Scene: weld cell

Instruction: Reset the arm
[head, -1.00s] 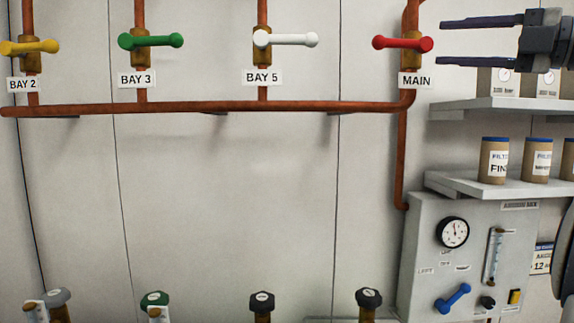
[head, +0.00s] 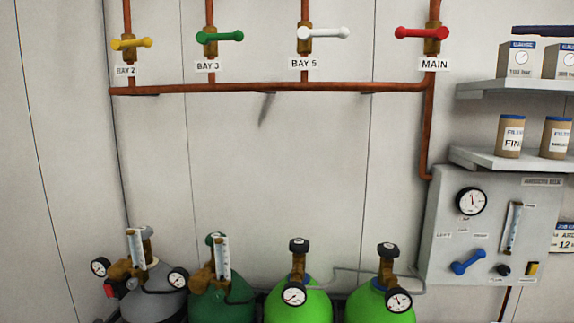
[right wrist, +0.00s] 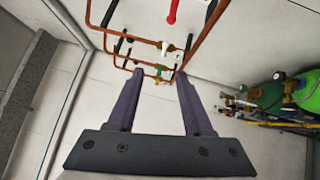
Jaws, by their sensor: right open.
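My right gripper (right wrist: 161,74) is open and empty in the right wrist view, its two dark fingers apart. Beyond the fingertips are copper pipes and valve handles, with clear space between. In the head view only a dark finger of it (head: 543,31) shows at the upper right edge, in front of the shelf boxes. My left gripper is in neither view.
Yellow (head: 131,43), green (head: 220,36), white (head: 323,33) and red (head: 421,33) valve handles lie sideways on the copper piping. Shelves (head: 520,88) and a gauge panel (head: 450,215) are at right. Several gas cylinders (head: 222,302) stand below. The wall's middle is clear.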

